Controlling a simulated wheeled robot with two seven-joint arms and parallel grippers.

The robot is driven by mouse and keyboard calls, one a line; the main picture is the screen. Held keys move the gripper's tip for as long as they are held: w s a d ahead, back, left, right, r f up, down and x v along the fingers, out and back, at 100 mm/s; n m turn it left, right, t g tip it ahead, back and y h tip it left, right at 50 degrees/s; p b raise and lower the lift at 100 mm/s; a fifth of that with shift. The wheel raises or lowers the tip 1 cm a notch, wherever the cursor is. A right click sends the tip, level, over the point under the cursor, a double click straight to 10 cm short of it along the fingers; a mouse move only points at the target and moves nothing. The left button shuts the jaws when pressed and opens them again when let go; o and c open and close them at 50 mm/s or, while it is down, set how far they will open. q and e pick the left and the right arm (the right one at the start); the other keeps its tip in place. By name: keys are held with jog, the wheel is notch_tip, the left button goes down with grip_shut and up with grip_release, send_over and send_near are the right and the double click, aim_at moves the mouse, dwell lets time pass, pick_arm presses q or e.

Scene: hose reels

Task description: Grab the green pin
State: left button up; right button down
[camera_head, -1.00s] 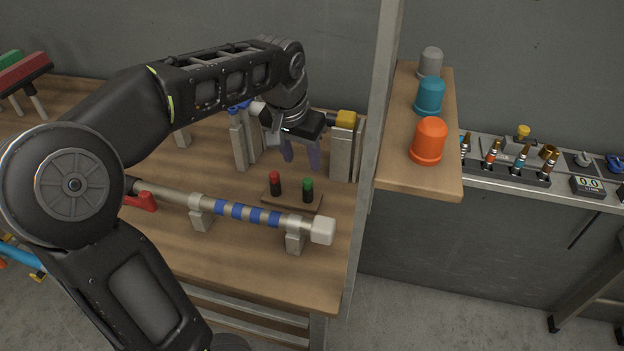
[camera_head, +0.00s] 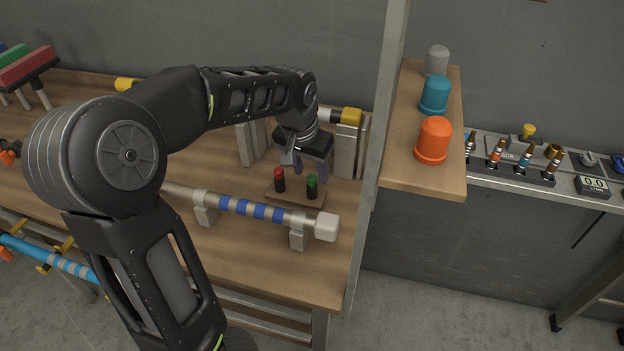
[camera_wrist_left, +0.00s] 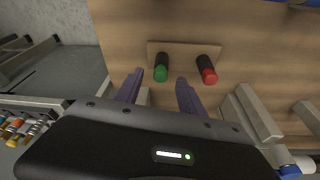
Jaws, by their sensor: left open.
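The green pin (camera_head: 312,186) stands upright on a small wooden board (camera_head: 288,196), with a black body and a green top. The red pin (camera_head: 279,179) stands to its left on the same board. My left gripper (camera_head: 311,168) is open and empty, just behind and slightly above the pins, pointing down. In the left wrist view the green pin (camera_wrist_left: 161,72) lies ahead of the open fingers (camera_wrist_left: 158,90), near the gap between them. The red pin (camera_wrist_left: 207,69) is to the right, outside the fingers. My right gripper does not show.
A striped blue and silver bar (camera_head: 253,210) on grey supports lies in front of the board. Upright grey blocks (camera_head: 346,152) stand behind it. A wooden shelf (camera_head: 443,178) with orange, teal and grey caps is at right, beside a metal post (camera_head: 380,130).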

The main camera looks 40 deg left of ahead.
pick_arm(q)
jog(key=shift+x, duration=0.9)
grip_shut()
